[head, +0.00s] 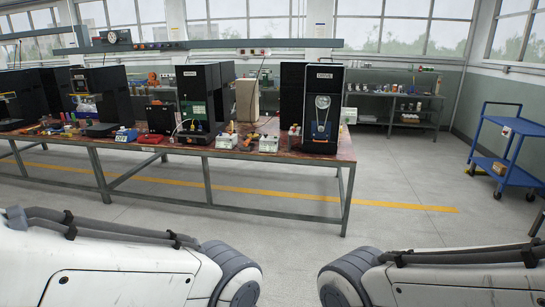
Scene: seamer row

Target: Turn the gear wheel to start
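A tall black machine (306,110) stands at the right end of the long bench. Its front carries a small round light-coloured wheel (322,102) near the top, with a belt-like loop running down from it. It may be the gear wheel; its teeth are too small to tell. My two white arms come in at the bottom left and bottom right, well short of the bench. Neither gripper is in view, so nothing shows between their fingers.
The long bench (260,156) holds several black machines, small white boxes (269,144) and loose tools. Open grey floor with a yellow line (405,205) lies in front and right. A blue cart (508,150) stands far right. A shelf table (395,98) is at the back.

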